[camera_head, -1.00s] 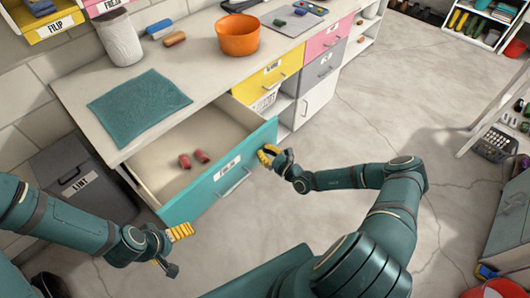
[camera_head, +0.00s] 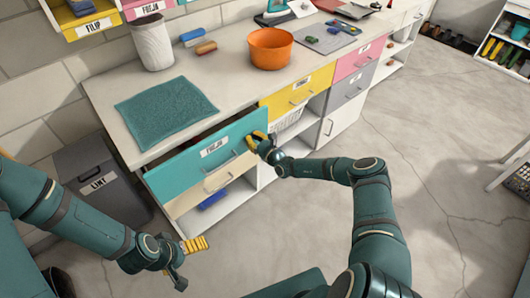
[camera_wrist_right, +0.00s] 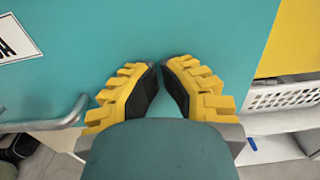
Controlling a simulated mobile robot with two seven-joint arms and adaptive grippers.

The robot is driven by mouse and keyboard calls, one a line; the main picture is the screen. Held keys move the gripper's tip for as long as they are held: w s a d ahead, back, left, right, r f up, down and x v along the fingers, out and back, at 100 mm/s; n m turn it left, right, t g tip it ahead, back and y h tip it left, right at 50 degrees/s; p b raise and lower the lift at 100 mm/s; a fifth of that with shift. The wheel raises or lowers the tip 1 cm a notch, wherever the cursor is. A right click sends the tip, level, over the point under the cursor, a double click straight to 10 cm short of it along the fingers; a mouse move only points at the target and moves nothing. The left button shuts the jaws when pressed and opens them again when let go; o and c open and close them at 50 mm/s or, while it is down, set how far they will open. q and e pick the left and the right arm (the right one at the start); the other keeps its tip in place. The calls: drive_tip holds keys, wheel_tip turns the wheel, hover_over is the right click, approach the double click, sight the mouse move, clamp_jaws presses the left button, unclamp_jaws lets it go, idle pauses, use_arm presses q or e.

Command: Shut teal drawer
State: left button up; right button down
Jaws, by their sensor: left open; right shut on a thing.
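The teal drawer (camera_head: 209,155) is under the left part of the counter, with a white label and a bar handle (camera_head: 231,167). It stands out a little, with a dark narrow gap behind its front; its contents are hidden. My right gripper (camera_head: 256,140) is at the right end of the drawer front. In the right wrist view its yellow-padded fingers (camera_wrist_right: 161,68) are closed together at the teal front (camera_wrist_right: 175,25), right of the handle (camera_wrist_right: 62,118); I see nothing between them. My left gripper (camera_head: 188,258) is open and empty, low and away from the drawer.
A teal towel (camera_head: 165,112) and an orange pot (camera_head: 271,49) are on the counter. A yellow drawer (camera_head: 298,92) and a white basket (camera_head: 287,123) are to the right. A grey bin (camera_head: 95,172) stands at left. Open floor (camera_head: 430,150) lies at right.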

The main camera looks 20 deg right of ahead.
drive_tip(key=b+x, duration=0.3)
drive_tip(key=x, duration=0.3)
drive_tip(key=shift+w+f, duration=0.15)
drive_tip(key=shift+w+a, duration=0.1)
drive_tip(key=shift+w, duration=0.1)
use_arm(q)
drive_tip(key=f, duration=0.4)
drive_tip(key=shift+s+d, duration=0.1)
drive_tip(key=shift+s, duration=0.25)
use_arm(e)
drive_tip(key=shift+r, duration=0.25)
drive_tip(key=shift+w+r, duration=0.1)
